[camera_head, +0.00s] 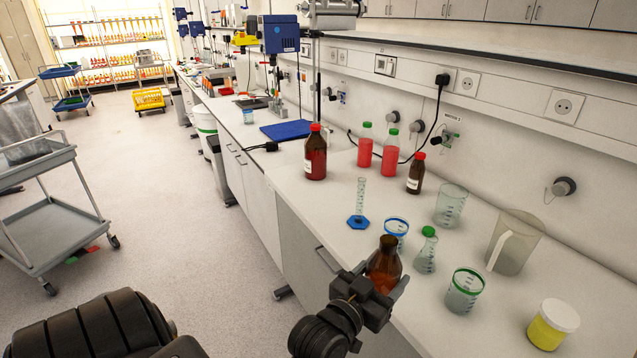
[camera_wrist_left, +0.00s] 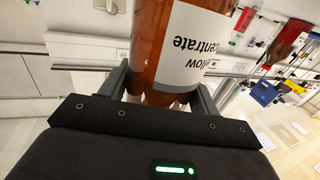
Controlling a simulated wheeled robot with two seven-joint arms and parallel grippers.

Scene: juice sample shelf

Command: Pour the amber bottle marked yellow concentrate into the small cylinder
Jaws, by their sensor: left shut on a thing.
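My left gripper (camera_head: 378,288) is shut on the amber bottle (camera_head: 385,262), low at the front edge of the bench. The bottle is nearly upright, with its neck up and no cap visible. In the left wrist view the bottle (camera_wrist_left: 150,45) sits between the fingers (camera_wrist_left: 160,92), and its white label (camera_wrist_left: 196,45) reads "yellow concentrate", partly cut off. The small cylinder (camera_head: 361,199) is clear, stands upright on a blue foot on the bench, and is behind and slightly left of the bottle, apart from it. My right gripper is not in view.
Beside the bottle stand a blue-rimmed beaker (camera_head: 396,229), a green-capped flask (camera_head: 426,252) and a green-rimmed beaker (camera_head: 465,291). A large jug (camera_head: 515,243) and a yellow-filled jar (camera_head: 552,324) are to the right. A red-capped brown bottle (camera_head: 316,155) stands behind the cylinder. Bench space left of the cylinder is clear.

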